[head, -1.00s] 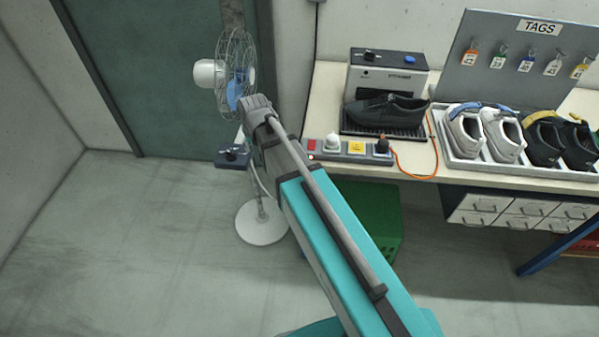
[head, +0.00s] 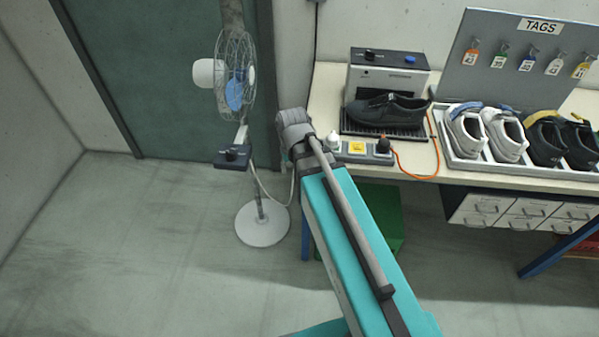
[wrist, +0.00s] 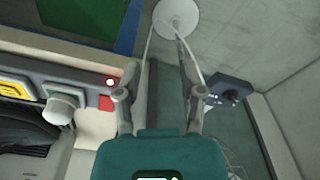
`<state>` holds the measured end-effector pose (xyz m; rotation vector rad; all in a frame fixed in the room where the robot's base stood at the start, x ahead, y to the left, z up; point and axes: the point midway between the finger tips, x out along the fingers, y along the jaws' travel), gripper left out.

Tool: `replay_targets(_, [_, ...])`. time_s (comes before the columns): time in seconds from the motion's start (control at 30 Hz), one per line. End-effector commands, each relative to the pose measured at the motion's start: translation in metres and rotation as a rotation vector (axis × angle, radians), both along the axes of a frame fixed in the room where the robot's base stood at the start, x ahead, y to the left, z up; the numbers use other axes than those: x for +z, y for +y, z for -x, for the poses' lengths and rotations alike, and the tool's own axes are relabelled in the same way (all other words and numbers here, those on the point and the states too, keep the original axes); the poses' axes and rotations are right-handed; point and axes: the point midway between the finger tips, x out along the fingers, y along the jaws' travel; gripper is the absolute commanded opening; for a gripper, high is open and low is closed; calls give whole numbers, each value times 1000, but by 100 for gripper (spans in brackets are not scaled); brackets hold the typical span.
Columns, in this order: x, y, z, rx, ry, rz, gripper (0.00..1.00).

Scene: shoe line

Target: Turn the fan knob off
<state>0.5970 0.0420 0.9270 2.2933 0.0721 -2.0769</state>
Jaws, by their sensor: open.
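The knob's setting is too small to read. My gripper is open, with nothing between its fingers. In the head view my arm hides the gripper.
A power strip (head: 357,147) with plugs lies on the workbench edge; its red switch shows in the wrist view near the left finger. A black shoe sits before a machine, beside a tray of shoes (head: 455,155). A green crate stands below. Floor left of the fan is clear.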

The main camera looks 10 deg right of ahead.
Motion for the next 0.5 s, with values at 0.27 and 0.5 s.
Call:
replay_targets(0.27, [-3,-14,19,-21,31,1,51])
replay_targets(0.5, [-3,-16,22,-24,38,1,51])
